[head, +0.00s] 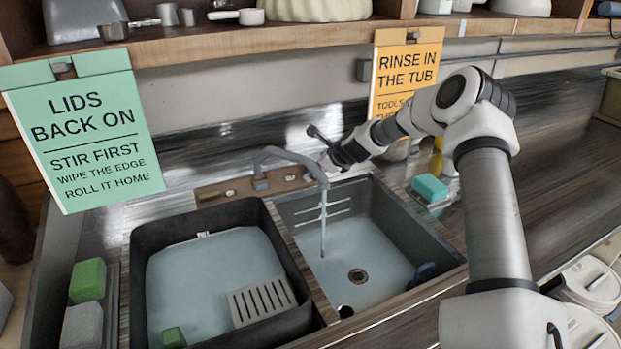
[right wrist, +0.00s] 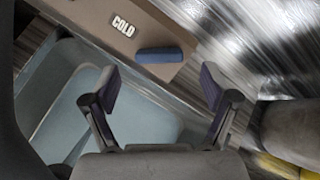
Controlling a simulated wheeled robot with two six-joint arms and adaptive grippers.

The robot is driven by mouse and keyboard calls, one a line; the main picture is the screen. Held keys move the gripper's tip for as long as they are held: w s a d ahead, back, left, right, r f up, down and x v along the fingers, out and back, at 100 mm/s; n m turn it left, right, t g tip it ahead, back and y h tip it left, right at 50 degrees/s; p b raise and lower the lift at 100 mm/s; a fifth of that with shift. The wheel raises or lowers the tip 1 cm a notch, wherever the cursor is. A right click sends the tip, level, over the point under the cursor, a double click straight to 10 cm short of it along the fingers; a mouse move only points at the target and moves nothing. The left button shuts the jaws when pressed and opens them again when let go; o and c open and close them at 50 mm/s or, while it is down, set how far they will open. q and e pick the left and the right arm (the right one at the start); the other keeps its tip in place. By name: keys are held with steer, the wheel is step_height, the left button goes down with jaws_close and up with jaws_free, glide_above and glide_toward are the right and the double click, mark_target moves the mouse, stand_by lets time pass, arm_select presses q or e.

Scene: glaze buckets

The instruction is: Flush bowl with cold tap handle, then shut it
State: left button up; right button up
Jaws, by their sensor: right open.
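The grey tap (head: 290,155) stands behind the sink, and a thin water stream (head: 323,222) falls from its spout into the right-hand bowl (head: 385,235). The bowl has a round drain and a wet-looking floor. My right gripper (head: 318,148) is behind the bowl, beside the tap spout. In the right wrist view the right gripper (right wrist: 160,85) is open and empty. The blue cold tap handle (right wrist: 160,55) lies beyond and between its fingertips, apart from them, beside the COLD label (right wrist: 123,26). In the head view I cannot make out the handle. My left gripper is out of view.
A dark tub (head: 128,270) of pale water with a grey grate (head: 262,302) fills the left side. A teal sponge (head: 430,187) lies right of the bowl. Green (head: 103,130) and orange (head: 405,75) signs hang from the shelf (head: 200,42) above.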

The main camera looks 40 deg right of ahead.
steer(key=b+x, duration=0.3)
steer(key=x, duration=0.2)
steer(key=shift+s+a, duration=0.1)
steer(key=shift+a, duration=0.1)
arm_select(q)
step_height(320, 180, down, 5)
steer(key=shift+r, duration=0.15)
arm_select(e)
steer(key=shift+d+r, duration=0.1)
steer(key=shift+d, duration=0.05)
